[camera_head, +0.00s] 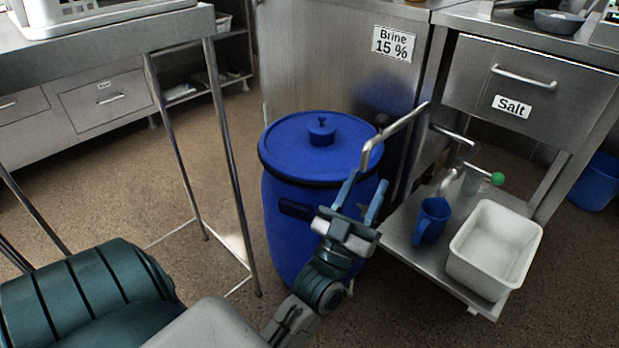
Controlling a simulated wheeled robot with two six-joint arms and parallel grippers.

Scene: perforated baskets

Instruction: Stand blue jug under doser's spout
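The blue jug (432,221) stands upright on the low metal shelf (402,240) at the right, left of a white tub. Behind it is what looks like the doser (468,184), a pale upright body with a green knob (497,179). Its spout is hard to make out, and I cannot tell whether the jug is under it. My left gripper (367,183) is open in front of the blue barrel, left of the jug and apart from it. A bent metal handle (394,134) ends in the picture between its fingertips; contact cannot be told. My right gripper is not in view.
The lidded blue barrel (318,146) stands in front of the steel cabinet labelled Brine 15 % (320,60). The white tub (496,248) takes up the shelf's right part. A Salt drawer (530,85) is above. A metal-legged table (110,42) is at left.

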